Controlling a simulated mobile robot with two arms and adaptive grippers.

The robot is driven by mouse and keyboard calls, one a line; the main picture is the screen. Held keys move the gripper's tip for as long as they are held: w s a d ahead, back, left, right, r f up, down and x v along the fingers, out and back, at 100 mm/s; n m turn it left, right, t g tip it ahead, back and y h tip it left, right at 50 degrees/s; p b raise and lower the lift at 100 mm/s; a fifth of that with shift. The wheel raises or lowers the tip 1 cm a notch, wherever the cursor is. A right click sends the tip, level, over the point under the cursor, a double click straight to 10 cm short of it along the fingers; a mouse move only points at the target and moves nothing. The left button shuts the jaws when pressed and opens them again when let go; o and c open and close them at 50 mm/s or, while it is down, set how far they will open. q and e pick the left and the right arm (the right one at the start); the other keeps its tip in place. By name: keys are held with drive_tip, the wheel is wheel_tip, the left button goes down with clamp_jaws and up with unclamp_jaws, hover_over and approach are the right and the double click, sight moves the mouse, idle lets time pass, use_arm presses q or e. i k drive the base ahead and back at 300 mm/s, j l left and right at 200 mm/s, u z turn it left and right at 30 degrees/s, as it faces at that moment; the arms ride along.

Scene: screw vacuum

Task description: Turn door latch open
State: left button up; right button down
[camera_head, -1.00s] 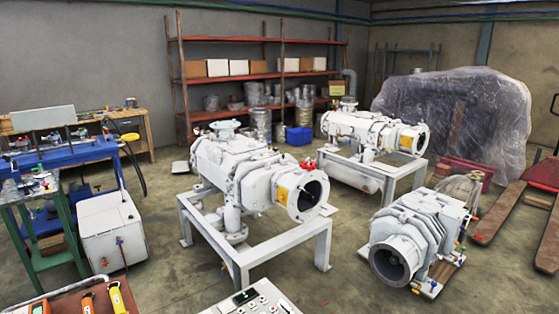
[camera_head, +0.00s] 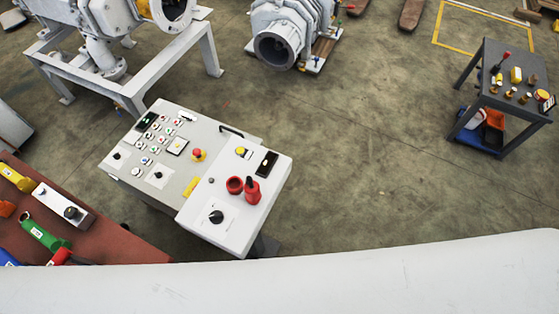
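A control console (camera_head: 198,165) stands at the lower centre of the head view. Its grey panel carries several buttons, a red mushroom button (camera_head: 197,155) and a dark handle (camera_head: 230,131) along its far right edge. A white box (camera_head: 264,212) at its right front has a black rotary knob (camera_head: 216,217), a red ring (camera_head: 234,185) and a red part with a black stem (camera_head: 252,191). I cannot tell which part, if any, is the door latch. Neither of my grippers is in view.
A red-brown table (camera_head: 100,240) with tools is at lower left. A white pump on a frame (camera_head: 150,75) stands at upper left, another pump (camera_head: 285,35) at top centre. A small grey table (camera_head: 486,92) with small items stands at right. The floor between is clear.

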sight(182, 114)
drive_tip(key=l+u, duration=0.1)
drive_tip(key=u, duration=0.7)
drive_tip(key=i+l+u, duration=0.1)
drive_tip(key=l+u, duration=0.25)
drive_tip(key=l, duration=0.15)
drive_tip(key=l+u, duration=0.35)
drive_tip(key=l, duration=0.15)
drive_tip(key=l+u, duration=0.4)
drive_tip(key=l, duration=0.75)
drive_tip(key=k+l, duration=0.15)
drive_tip(key=l, duration=0.45)
drive_tip(key=l+u, duration=0.1)
drive_tip(key=l, duration=0.5)
